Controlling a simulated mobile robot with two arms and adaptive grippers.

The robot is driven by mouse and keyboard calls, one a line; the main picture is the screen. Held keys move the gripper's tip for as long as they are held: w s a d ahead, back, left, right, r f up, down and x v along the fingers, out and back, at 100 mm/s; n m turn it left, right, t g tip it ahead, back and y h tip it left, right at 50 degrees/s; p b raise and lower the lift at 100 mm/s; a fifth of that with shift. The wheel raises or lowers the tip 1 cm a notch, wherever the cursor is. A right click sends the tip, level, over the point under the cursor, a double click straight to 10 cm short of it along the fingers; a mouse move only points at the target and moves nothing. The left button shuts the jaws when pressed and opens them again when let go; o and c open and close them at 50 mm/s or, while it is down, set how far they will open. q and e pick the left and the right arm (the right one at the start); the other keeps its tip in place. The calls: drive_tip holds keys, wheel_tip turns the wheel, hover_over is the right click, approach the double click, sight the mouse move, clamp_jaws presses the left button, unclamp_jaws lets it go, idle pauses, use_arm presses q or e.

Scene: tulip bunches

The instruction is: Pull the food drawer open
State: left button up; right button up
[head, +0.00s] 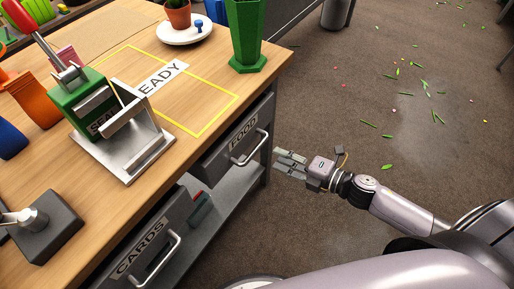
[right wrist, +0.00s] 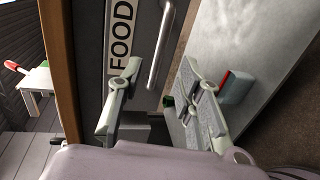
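The food drawer (head: 221,154) is a dark grey front under the tabletop, with a white FOOD label and a silver bar handle (head: 252,150). It looks shut. My right gripper (head: 280,163) is open and empty, just right of the handle and apart from it in the head view. In the right wrist view, the FOOD drawer front (right wrist: 143,28) and its handle (right wrist: 161,47) show ahead, with the handle in line with the gap between my spread fingers (right wrist: 158,72). My left gripper is not in view.
A cards drawer (head: 122,262) with its own handle sits lower left. An open grey shelf (head: 222,207) lies below the food drawer. A green vase (head: 245,35) stands near the table edge above.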

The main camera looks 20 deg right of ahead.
sight(257, 147)
drive_tip(key=x, duration=0.9)
clamp_jaws()
idle(0.7)
